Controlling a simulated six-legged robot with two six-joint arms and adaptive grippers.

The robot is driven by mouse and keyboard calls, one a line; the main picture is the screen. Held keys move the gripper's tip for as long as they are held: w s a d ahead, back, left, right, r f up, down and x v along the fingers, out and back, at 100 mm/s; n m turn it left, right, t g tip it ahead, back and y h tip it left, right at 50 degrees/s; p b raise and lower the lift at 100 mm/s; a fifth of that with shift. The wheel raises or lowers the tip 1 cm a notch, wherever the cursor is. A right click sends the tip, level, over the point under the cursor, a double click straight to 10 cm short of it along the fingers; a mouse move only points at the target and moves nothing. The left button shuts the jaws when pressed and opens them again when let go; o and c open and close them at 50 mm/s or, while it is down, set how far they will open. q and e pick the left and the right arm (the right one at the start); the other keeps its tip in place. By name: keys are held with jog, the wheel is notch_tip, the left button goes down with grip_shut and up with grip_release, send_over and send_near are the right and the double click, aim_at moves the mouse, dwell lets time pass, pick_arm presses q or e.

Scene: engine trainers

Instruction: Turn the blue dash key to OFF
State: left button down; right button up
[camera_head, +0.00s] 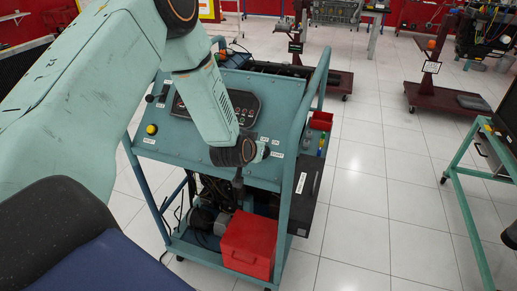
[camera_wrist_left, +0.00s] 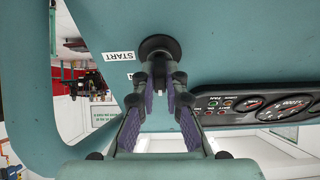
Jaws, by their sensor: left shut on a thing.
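The teal dash panel (camera_head: 185,138) of the engine trainer faces me in the head view, and it fills much of the left wrist view (camera_wrist_left: 230,45). A round black key switch (camera_wrist_left: 160,45) sits on it, beside a START label (camera_wrist_left: 118,56). My left gripper (camera_wrist_left: 168,82) is at this switch, with its purple-padded fingers closed together on the key. The key is mostly hidden between the fingertips, and I cannot make out its blue colour or which position it points to. In the head view my left wrist covers the switch area. My right gripper is not in view.
A gauge cluster (camera_wrist_left: 270,106) lies beside the fingers. A yellow knob (camera_head: 151,129) is on the panel's left side. Teal frame rails (camera_head: 298,125) flank the panel. A red box (camera_head: 248,246) sits on the lower shelf. Tiled floor (camera_head: 370,215) is clear to the right.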

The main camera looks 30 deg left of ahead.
pick_arm(q)
jog(key=shift+n, duration=0.3)
jog(key=c, duration=1.4)
grip_release()
jog(key=shift+w+f, duration=0.1)
jog(key=v, duration=1.2)
jog(key=shift+d, duration=0.1)
jog(key=shift+w, duration=0.1)
